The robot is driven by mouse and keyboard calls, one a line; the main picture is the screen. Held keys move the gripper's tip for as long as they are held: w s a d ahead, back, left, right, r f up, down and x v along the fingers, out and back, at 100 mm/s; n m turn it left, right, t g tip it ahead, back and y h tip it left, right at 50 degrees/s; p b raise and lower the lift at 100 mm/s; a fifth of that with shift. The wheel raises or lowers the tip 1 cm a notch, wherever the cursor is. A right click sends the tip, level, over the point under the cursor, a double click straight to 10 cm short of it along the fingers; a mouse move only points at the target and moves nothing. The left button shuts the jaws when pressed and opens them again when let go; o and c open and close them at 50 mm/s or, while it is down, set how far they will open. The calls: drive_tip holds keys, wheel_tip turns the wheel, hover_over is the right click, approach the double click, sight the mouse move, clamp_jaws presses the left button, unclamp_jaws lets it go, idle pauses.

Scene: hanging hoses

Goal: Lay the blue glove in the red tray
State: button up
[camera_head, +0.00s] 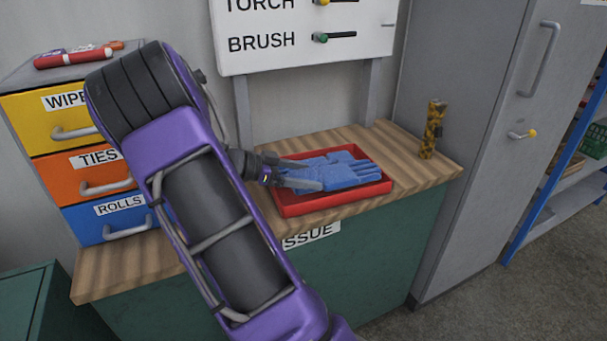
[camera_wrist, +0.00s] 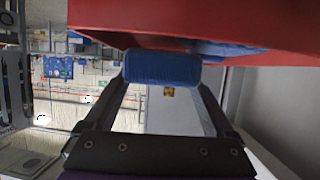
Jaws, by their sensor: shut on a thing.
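The blue glove (camera_head: 352,174) is over the red tray (camera_head: 290,211), its fingers pointing right. My gripper (camera_head: 311,175) reaches in from the left and is shut on the glove's near-left end. In the wrist view a blue end of the glove (camera_wrist: 162,68) sits between my two fingertips, close to the red tray (camera_wrist: 190,17). More blue (camera_wrist: 228,48) shows beside the tray in that view. I cannot tell whether the glove touches the tray floor.
The tray stands on a wooden-topped green cabinet (camera_head: 130,266). A yellow-brown patterned cylinder (camera_head: 431,130) stands at the back right. Drawers (camera_head: 100,177) are at the left, a white labelled board (camera_head: 300,40) is behind, and a grey locker (camera_head: 463,150) is at the right.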

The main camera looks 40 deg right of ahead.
drive_tip(key=o, duration=1.1)
drive_tip(key=shift+c, duration=0.2)
wheel_tip(320, 180, up, 10)
drive_tip(key=p, duration=0.1)
